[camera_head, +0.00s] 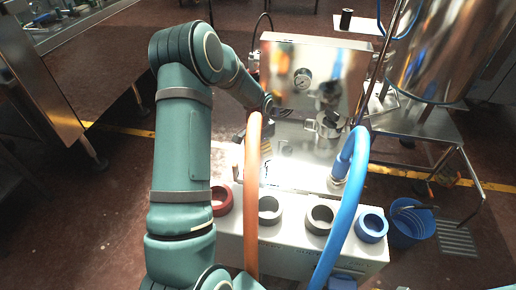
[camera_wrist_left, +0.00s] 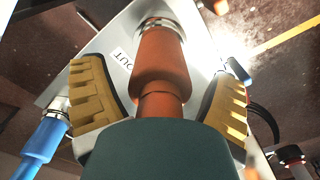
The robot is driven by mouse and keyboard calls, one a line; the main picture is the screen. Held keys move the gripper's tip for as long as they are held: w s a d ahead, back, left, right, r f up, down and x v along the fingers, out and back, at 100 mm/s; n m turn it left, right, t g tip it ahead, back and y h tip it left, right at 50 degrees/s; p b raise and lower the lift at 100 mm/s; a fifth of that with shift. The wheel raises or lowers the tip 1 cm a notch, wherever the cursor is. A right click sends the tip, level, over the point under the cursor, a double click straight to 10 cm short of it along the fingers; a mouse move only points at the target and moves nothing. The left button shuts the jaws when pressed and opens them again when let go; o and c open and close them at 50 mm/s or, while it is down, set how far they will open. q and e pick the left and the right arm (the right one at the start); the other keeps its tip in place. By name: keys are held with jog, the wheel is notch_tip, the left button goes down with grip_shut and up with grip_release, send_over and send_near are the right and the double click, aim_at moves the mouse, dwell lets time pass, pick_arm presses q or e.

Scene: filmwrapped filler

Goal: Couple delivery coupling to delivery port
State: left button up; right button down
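The orange delivery hose (camera_head: 253,200) rises in front of the steel machine in the head view. In the left wrist view its orange coupling (camera_wrist_left: 162,62) lies between my fingers, with a steel collar (camera_wrist_left: 156,25) at its far end, beside a plate marked OUT (camera_wrist_left: 122,58). I cannot tell whether the coupling is seated on the delivery port. My left gripper (camera_wrist_left: 165,105) is open, with tan pads on both sides of the coupling and clear gaps to each. In the head view it is mostly hidden by the arm and hose. My right gripper is not in view.
A blue hose (camera_head: 345,205) meets a steel fitting on the machine (camera_head: 312,75). A white bench (camera_head: 290,262) carries red, grey and blue rings (camera_head: 372,227). A blue bucket (camera_head: 408,228) stands at right, below a large steel tank (camera_head: 440,55).

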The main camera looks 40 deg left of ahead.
pick_arm(q)
notch_tip(320, 180, up, 12)
jog(key=shift+r, duration=0.1)
dwell(0.6)
